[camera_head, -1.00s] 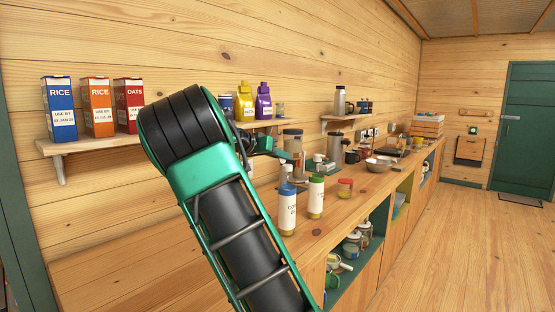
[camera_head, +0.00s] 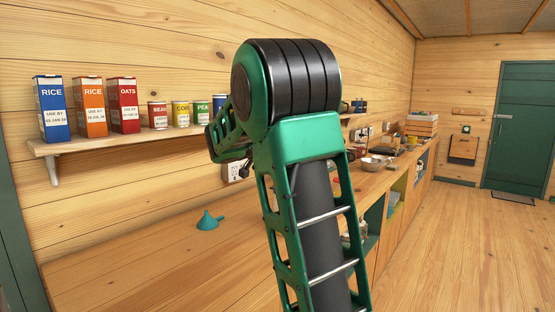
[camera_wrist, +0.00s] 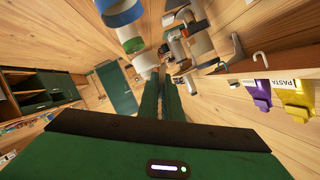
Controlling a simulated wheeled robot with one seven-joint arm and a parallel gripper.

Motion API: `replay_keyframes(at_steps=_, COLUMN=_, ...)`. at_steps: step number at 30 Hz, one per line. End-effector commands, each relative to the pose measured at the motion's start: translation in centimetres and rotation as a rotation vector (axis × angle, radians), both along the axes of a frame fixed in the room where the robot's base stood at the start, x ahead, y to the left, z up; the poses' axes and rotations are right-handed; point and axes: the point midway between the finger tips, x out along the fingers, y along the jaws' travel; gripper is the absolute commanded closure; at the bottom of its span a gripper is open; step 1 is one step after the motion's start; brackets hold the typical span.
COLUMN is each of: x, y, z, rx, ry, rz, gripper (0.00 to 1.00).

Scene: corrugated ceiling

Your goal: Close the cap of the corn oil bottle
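My gripper (camera_wrist: 160,80) shows in the wrist view as two dark green fingers running close together, with their tips appearing to meet and nothing seen held. In the head view it is hidden behind my raised arm. The corn oil bottle is hidden there too.
The wooden counter (camera_head: 130,260) runs along the wall, with a teal funnel (camera_head: 208,221) on its clear near part. A wall shelf (camera_head: 100,142) above holds boxes and cans. A metal bowl (camera_head: 375,163) stands farther along. The floor at right is free.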

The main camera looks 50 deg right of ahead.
Motion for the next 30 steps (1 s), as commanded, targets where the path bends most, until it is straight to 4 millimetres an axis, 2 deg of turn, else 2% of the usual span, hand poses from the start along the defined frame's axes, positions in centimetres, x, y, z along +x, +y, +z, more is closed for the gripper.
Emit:
replay_keyframes(at_steps=9, x=-0.24, y=-0.02, z=-0.19, rx=0.008, ry=-0.079, rz=0.0, gripper=1.0)
replay_keyframes(at_steps=22, x=-0.23, y=-0.01, z=-0.2, rx=0.008, ry=-0.086, rz=0.0, gripper=1.0)
replay_keyframes(at_steps=24, x=-0.23, y=-0.01, z=-0.2, rx=0.008, ry=-0.086, rz=0.0, gripper=0.81)
replay_keyframes(at_steps=25, x=-0.23, y=-0.01, z=-0.21, rx=0.008, ry=-0.086, rz=0.0, gripper=0.76)
replay_keyframes(at_steps=30, x=-0.24, y=0.0, z=-0.27, rx=0.009, ry=-0.085, rz=0.0, gripper=0.76)
